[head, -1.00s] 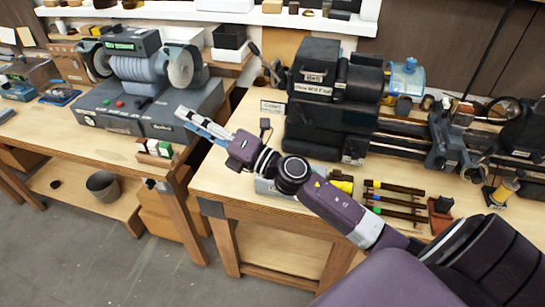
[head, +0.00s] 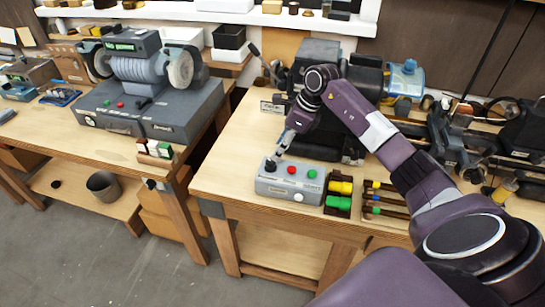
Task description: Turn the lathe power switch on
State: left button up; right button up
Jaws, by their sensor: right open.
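A grey control box (head: 285,189) stands at the front of the right bench, with a black knob or switch (head: 270,165) at its left end. A red button (head: 291,170), a green button (head: 312,174) and a white button (head: 299,197) are also on it. My right gripper (head: 276,157) points down at the black switch, its fingertips at or just above it; I cannot tell if they touch. It is open and holds nothing visible. The lathe (head: 437,135) stands behind, partly hidden by my right arm. My left gripper is not in view.
Yellow and green parts (head: 339,196) sit just right of the box, beside a rack of coloured-handled tools (head: 385,199). A grinder (head: 145,70) stands on the left bench, across a gap. Bare bench top (head: 228,160) lies left of the box.

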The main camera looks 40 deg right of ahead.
aim_at(271, 161)
jog(key=p+x, duration=0.1)
jog(key=x, duration=0.4)
jog(key=shift+w+a+p, duration=0.1)
jog(key=shift+a+p, duration=0.05)
jog(key=shift+p, duration=0.25)
jog(key=shift+w+a+f, duration=0.1)
jog(key=shift+w+f, duration=0.05)
jog(key=shift+f, duration=0.4)
jog(key=shift+c, duration=0.3)
grip_shut()
